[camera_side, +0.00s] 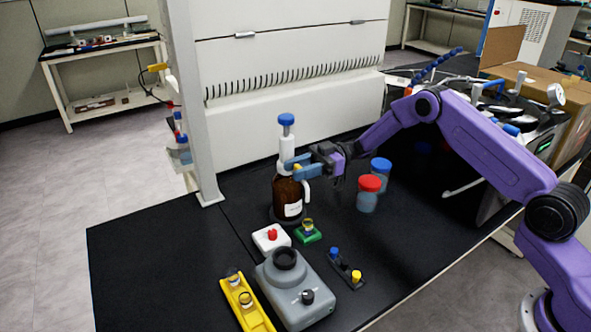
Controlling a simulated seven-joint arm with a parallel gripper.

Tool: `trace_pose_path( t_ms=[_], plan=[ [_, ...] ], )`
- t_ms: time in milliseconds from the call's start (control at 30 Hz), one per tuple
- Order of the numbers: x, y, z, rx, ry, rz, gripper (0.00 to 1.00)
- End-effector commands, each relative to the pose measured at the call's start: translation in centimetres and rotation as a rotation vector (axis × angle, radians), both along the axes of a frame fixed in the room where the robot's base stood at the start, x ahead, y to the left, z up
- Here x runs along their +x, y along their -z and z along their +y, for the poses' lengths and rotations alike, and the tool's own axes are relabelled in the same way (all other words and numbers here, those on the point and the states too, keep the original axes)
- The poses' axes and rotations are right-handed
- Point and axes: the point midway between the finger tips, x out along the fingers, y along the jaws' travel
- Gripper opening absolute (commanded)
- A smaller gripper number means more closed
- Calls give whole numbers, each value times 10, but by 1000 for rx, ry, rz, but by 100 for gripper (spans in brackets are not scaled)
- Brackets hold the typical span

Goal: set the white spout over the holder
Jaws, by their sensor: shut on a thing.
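A brown bottle (288,198) with a white label stands upright on the black bench. A white dispenser top (287,147) with a blue cap (286,119) rises from its neck. Its white spout (307,189) points down on the right side of the bottle. My gripper (298,168) is shut at the dispenser, its blue fingers around the spout part; the fingers hide the exact contact. A small green holder (308,236) with a yellow-topped vial (308,224) in it sits on the bench in front of the bottle, nearer the camera. The spout is above and behind it.
A white box with a red knob (271,237), a grey device (294,290) and a yellow rack (246,304) stand in front. A dark rack (345,270) lies to the right. Red-lidded (368,194) and blue-lidded (381,171) jars stand right of the bottle. The bench's left is clear.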

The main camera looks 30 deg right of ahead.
Motion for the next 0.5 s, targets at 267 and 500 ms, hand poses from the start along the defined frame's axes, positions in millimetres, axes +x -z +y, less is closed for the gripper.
trace_pose_path(
  t_ms=[267,500],
  plan=[
    [0,-2,-3,4,-55,-4,0],
    [0,-2,-3,5,-60,-4,0]
  ],
)
